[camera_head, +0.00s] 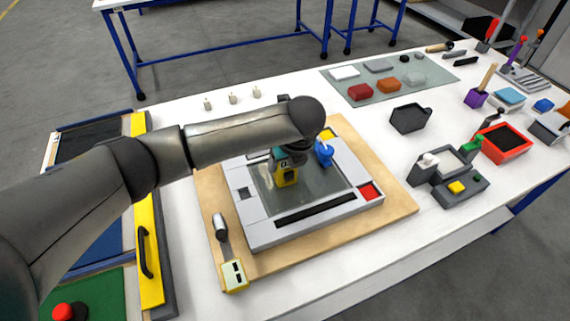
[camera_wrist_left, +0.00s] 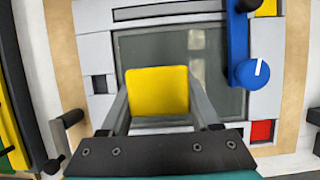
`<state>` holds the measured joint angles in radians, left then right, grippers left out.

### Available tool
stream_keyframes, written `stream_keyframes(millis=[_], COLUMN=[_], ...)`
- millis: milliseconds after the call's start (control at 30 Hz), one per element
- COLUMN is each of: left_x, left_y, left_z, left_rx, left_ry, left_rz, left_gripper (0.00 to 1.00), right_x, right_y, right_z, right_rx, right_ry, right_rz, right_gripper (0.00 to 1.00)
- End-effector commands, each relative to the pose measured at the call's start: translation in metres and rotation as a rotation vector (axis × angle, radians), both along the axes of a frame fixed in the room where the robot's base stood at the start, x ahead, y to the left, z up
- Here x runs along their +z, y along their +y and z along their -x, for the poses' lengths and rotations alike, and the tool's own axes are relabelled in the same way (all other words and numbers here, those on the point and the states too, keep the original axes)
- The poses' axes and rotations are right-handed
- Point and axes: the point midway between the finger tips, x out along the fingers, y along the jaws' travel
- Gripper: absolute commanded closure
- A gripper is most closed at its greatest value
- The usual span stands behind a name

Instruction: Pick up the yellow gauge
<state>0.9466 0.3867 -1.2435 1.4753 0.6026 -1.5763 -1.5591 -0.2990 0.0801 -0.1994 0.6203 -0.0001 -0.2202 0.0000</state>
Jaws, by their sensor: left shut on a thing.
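The yellow gauge (camera_wrist_left: 157,92) is a flat yellow block between the two fingers of my left gripper (camera_wrist_left: 157,100) in the left wrist view. The gripper is shut on it. In the head view the gauge (camera_head: 286,176) shows partly below my left gripper (camera_head: 284,168), over the dark glassy panel (camera_head: 315,193) of the grey fixture. I cannot tell whether the gauge touches the panel. My right gripper is in neither view.
A blue lever (camera_head: 324,152) stands close beside my left gripper. The grey fixture (camera_head: 262,236) lies on a wooden board (camera_head: 395,208). A pale yellow block with a handle (camera_head: 234,275) is at the front. Several tools and bins stand at the right.

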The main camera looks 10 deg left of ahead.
Motion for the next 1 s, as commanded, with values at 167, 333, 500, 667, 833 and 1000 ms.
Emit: stream_keyframes(millis=[167,333,500,667,833,1000], left_x=[0.000,0.000,0.001,0.004,0.021,0.057], left_y=[0.000,0.000,0.000,0.000,-0.001,0.000], left_z=[0.000,0.000,-0.001,-0.001,-0.001,-0.002], left_rx=[0.000,0.000,-0.001,0.000,-0.001,0.000], left_ry=[0.000,0.000,-0.002,-0.002,-0.003,-0.006], left_rz=[0.000,0.000,0.001,0.001,0.003,0.002], left_gripper=[0.87,1.00,1.00,1.00,1.00,1.00], right_x=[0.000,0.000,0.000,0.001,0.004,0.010], right_y=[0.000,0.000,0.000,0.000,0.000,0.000], right_z=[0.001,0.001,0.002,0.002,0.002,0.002], right_rx=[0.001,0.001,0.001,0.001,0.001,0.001], right_ry=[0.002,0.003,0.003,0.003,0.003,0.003], right_rz=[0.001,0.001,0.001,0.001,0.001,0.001], right_gripper=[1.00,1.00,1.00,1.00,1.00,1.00])
